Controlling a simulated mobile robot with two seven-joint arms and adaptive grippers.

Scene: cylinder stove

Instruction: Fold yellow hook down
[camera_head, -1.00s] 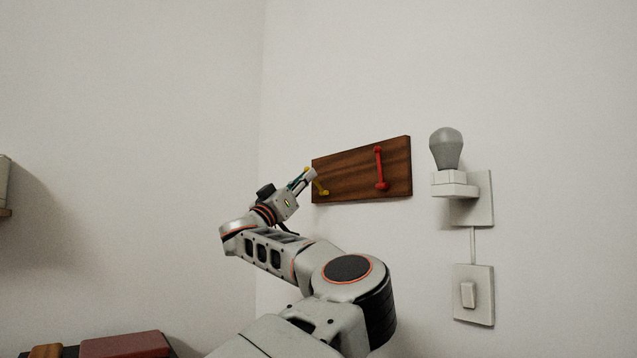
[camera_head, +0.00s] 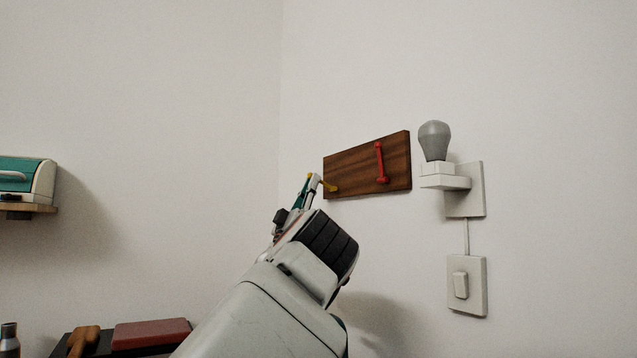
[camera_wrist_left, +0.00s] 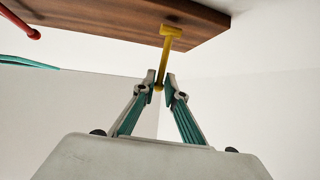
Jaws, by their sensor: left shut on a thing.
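The yellow hook (camera_head: 329,186) is on the left part of a brown wooden board (camera_head: 362,167) on the wall. In the left wrist view the yellow hook (camera_wrist_left: 168,45) sticks out from the board (camera_wrist_left: 135,17), and its far end lies between my fingertips. My left gripper (camera_head: 313,183) is at the board's left end, shut on the hook's free end; it also shows in the left wrist view (camera_wrist_left: 160,84). The fingers hide part of the hook in the head view. My right gripper is not in view.
A red hook (camera_head: 380,163) stands upright on the board's right part. A grey bulb (camera_head: 434,141) on a white socket and a switch (camera_head: 461,285) are to the right. A teal and cream box (camera_head: 28,180) sits on a shelf at left.

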